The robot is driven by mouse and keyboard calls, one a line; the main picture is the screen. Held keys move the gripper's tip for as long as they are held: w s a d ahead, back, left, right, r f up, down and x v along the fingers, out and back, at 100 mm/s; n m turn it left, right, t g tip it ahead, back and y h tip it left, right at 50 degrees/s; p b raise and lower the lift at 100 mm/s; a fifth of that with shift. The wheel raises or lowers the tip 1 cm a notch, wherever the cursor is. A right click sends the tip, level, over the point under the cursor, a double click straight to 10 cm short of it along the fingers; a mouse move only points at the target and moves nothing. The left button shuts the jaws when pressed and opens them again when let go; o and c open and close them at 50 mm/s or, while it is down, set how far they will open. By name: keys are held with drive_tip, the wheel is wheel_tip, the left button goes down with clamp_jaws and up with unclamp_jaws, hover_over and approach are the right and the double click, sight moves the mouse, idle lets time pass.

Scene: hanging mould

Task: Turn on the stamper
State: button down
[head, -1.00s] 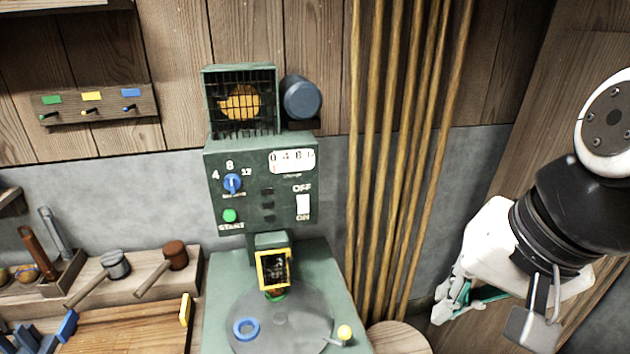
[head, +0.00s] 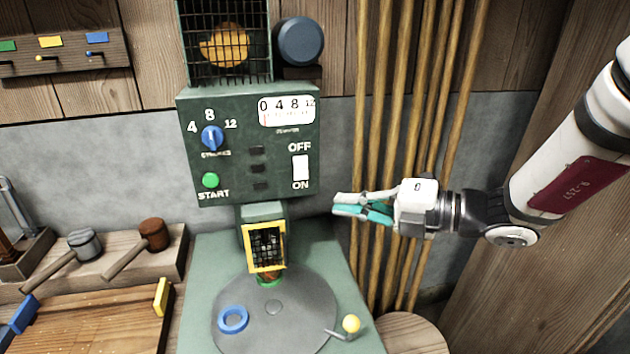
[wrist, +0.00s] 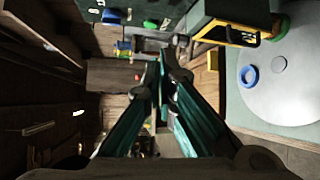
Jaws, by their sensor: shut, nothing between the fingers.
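The stamper (head: 248,148) is a dark green machine against the wall. Its front panel has a white rocker switch (head: 300,167) between OFF above and ON below, a green START button (head: 210,180), and a blue dial (head: 212,138) marked 4, 8, 12. A yellow-framed stamping head (head: 264,247) hangs over a round grey plate (head: 290,318). My gripper (head: 336,204) is shut and empty, to the right of the panel and a little below the switch, apart from the machine. In the wrist view my gripper's teal fingers (wrist: 160,68) meet at the tips; the switch is not clear there.
A blue ring (head: 232,319) lies on the plate. A lever with a yellow knob (head: 351,324) stands at its right edge. Wooden poles (head: 400,130) lean on the wall behind my gripper. Mallets (head: 150,237) lie on a shelf at left.

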sight(301, 168)
drive_tip(key=w+m, duration=0.1)
drive_tip(key=w+d+f+m+t, duration=0.1)
drive_tip(key=w+d+m+t, duration=0.1)
drive_tip(key=m, duration=0.1)
drive_tip(key=shift+w+f+b, duration=0.35)
drive_tip(key=shift+a, duration=0.2)
drive_tip(key=w+d+b+x, duration=0.1)
drive_tip(key=w+x, duration=0.1)
drive_tip(key=x, duration=1)
drive_tip(key=shift+w+b, duration=0.35)
drive_tip(key=shift+a+f, duration=0.1)
drive_tip(key=shift+f, duration=0.05)
drive_tip(key=shift+w, duration=0.1)
